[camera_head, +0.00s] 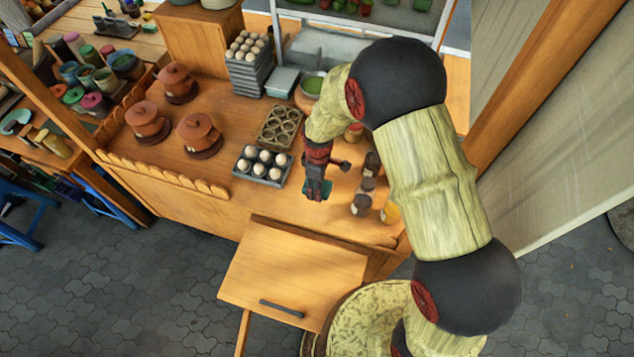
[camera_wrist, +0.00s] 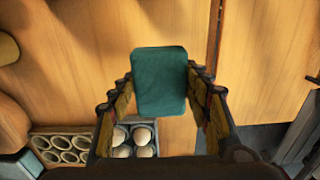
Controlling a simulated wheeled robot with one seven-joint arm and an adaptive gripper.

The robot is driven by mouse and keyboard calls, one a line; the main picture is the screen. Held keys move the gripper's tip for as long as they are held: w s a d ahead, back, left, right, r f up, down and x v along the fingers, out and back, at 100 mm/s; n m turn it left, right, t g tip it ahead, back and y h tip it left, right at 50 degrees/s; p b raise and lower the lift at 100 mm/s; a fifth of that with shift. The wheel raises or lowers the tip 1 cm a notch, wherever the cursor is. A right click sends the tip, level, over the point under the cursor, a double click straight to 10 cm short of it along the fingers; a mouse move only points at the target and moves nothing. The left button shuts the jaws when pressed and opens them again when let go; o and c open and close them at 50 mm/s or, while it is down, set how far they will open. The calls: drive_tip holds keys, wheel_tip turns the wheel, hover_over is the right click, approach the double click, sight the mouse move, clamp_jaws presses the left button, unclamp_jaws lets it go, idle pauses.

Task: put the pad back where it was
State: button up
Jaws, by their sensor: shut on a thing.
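The pad is a small teal rectangle with rounded corners. In the wrist view the pad (camera_wrist: 160,82) sits between the two fingers of my gripper (camera_wrist: 160,92), which is shut on it. In the head view my gripper (camera_head: 317,178) points down near the front edge of the wooden counter (camera_head: 225,150), and a bit of the teal pad (camera_head: 318,189) shows at its tip. The pad appears held above the counter; the exact gap cannot be told. Most of the pad is hidden by the fingers in the head view.
A tray of eggs (camera_head: 262,166) and an empty cup tray (camera_head: 281,127) lie left of my gripper. Small jars (camera_head: 363,200) stand close on the right. Lidded clay pots (camera_head: 199,133) stand further left. A wooden panel with a dark handle (camera_head: 290,270) sits below the counter front.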

drive_tip(key=w+f, duration=0.6)
drive_tip(key=shift+w+f, duration=0.2)
drive_tip(key=shift+f, duration=1.65)
drive_tip(key=shift+f, duration=0.2)
drive_tip(key=o, duration=1.1)
drive_tip(key=shift+r, duration=0.15)
wheel_tip(320, 180, up, 12)
